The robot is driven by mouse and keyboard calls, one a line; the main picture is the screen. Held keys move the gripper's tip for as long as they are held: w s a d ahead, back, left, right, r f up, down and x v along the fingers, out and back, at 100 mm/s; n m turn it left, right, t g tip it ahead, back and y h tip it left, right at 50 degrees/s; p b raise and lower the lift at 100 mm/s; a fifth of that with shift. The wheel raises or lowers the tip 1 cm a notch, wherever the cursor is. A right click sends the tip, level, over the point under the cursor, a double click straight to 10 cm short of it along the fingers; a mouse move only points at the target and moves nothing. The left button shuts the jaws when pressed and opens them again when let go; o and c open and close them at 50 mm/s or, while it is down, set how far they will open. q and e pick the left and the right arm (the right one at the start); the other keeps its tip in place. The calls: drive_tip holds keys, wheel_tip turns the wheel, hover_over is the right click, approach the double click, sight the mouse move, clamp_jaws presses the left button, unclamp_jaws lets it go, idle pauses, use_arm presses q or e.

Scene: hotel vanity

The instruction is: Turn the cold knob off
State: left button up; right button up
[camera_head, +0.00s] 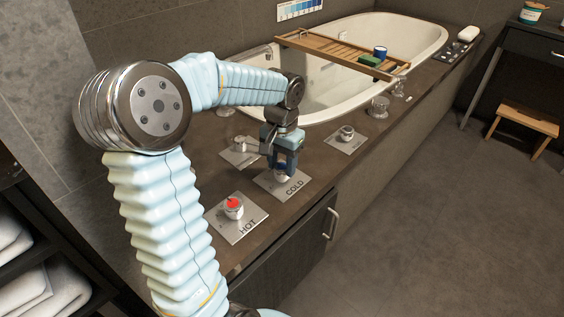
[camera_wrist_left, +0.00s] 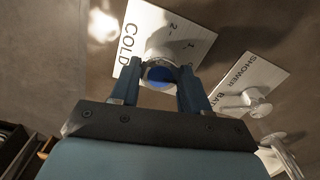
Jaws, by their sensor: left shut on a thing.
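The cold knob, with a blue cap, stands on a plate marked COLD (camera_head: 292,187) on the dark tub deck. My left gripper (camera_head: 282,170) points down over it, with its fingers on either side of the knob. In the left wrist view the blue cap of the cold knob (camera_wrist_left: 160,75) shows between the two fingertips of the left gripper (camera_wrist_left: 158,84), which is shut on it. The plate's scale is partly hidden by the knob and fingers. The right gripper is not in view.
The red-capped hot knob (camera_head: 232,207) stands nearer on its HOT plate (camera_head: 249,226). A shower/bath selector (camera_wrist_left: 252,98) sits beside the cold plate. The white bathtub (camera_head: 425,45) holds a wooden tray (camera_head: 325,47) across it. A cabinet handle (camera_head: 331,223) sticks out below the deck.

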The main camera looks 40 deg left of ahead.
sight(282, 167)
use_arm(q)
drive_tip(key=o, duration=1.1)
drive_tip(key=shift+c, duration=0.2)
wheel_tip(282, 167, up, 14)
drive_tip(key=p, duration=0.2)
drive_tip(key=shift+f, duration=0.1)
